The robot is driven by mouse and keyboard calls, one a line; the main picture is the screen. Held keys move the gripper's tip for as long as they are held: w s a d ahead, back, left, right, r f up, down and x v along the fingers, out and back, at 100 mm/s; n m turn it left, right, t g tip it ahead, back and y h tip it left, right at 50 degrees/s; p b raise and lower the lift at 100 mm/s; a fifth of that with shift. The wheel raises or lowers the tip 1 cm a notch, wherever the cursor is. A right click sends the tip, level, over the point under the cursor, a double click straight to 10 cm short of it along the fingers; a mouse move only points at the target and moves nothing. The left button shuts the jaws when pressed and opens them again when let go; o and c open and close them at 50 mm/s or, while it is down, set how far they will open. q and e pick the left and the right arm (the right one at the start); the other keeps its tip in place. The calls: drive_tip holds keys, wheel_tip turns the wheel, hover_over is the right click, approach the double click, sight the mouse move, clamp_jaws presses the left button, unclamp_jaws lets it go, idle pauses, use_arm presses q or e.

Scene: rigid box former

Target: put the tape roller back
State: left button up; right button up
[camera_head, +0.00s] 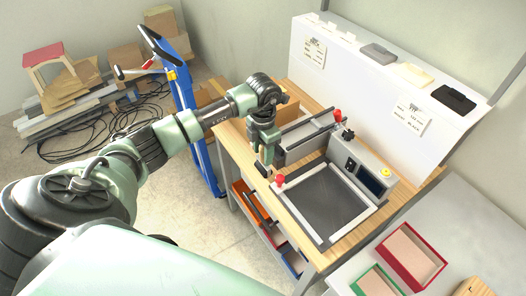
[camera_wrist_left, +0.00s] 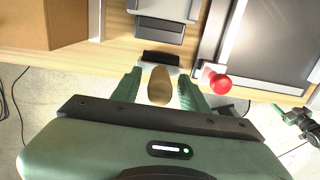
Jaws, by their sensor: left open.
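My left gripper (camera_head: 267,168) hangs over the front edge of the wooden bench, left of the framed dark plate. It is open. In the left wrist view, a brown oval piece (camera_wrist_left: 160,87) lies between the two green fingers (camera_wrist_left: 161,88), with a gap on both sides. It looks like the end of a wooden handle, perhaps the tape roller's. A black part (camera_wrist_left: 159,58) shows just beyond it, and I cannot tell if they are joined. The gripper hides most of this spot in the head view.
A red knob (camera_wrist_left: 220,84) stands close right of the gripper, at the corner of the framed plate (camera_head: 325,203). A grey control box (camera_head: 364,165) is behind the plate. A blue cart (camera_head: 180,95) stands left of the bench. Red (camera_head: 412,253) and green trays are at the lower right.

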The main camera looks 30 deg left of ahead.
use_arm(q)
wheel_tip(320, 180, up, 11)
drive_tip(key=b, duration=0.4)
drive_tip(key=shift+f, duration=0.1)
drive_tip(key=shift+r, duration=0.6)
